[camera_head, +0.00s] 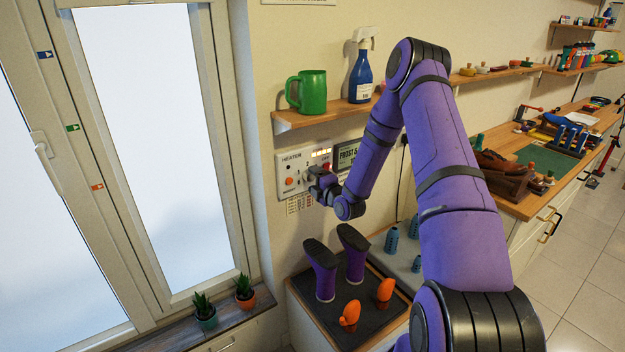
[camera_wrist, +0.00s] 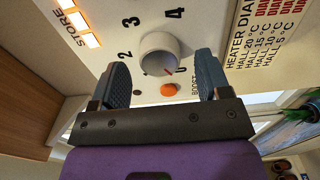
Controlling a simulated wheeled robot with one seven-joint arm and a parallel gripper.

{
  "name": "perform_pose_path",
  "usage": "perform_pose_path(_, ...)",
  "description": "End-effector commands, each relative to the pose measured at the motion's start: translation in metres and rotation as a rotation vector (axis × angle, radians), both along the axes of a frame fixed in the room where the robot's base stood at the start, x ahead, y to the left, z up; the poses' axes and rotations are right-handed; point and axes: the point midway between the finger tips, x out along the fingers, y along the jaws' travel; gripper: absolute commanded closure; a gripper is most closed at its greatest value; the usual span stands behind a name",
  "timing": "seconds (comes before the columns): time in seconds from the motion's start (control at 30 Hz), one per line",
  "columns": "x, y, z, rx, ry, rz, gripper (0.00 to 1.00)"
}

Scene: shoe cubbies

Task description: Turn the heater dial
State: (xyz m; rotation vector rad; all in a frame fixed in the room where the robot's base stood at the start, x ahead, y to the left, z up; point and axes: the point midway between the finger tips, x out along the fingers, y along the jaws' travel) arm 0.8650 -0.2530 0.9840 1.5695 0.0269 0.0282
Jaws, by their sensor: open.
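The white heater panel (camera_head: 287,166) is on the wall below the shelf in the head view. In the wrist view, its round white dial (camera_wrist: 160,52) shows numbers 2, 3, 4 and 0 around it. A small red mark on the dial's rim is close to the 0. An orange button (camera_wrist: 170,89) marked BOOST lies just beside the dial. My gripper (camera_wrist: 163,62) is open, with one finger on each side of the dial and a gap to both. In the head view my gripper (camera_head: 320,184) is at the panel and hides the dial.
A shelf (camera_head: 335,112) with a green mug (camera_head: 306,92) and a blue spray bottle (camera_head: 360,72) is above the panel. A dark display (camera_head: 348,154) is to its right. Purple boots (camera_head: 322,270) stand on a dark tray below. A window is at left.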

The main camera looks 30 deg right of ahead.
Motion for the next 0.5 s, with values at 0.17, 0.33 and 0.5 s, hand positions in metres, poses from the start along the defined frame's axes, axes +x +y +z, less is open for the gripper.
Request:
perform_pose_path(0.17,0.0121,0.0003,0.0003,0.0,0.0,0.0,0.3)
perform_pose_path(0.33,0.014,0.0006,0.0004,0.0,0.0,0.0,0.3)
perform_pose_path(0.5,0.0138,0.0006,0.0003,0.0,0.001,0.0,0.37)
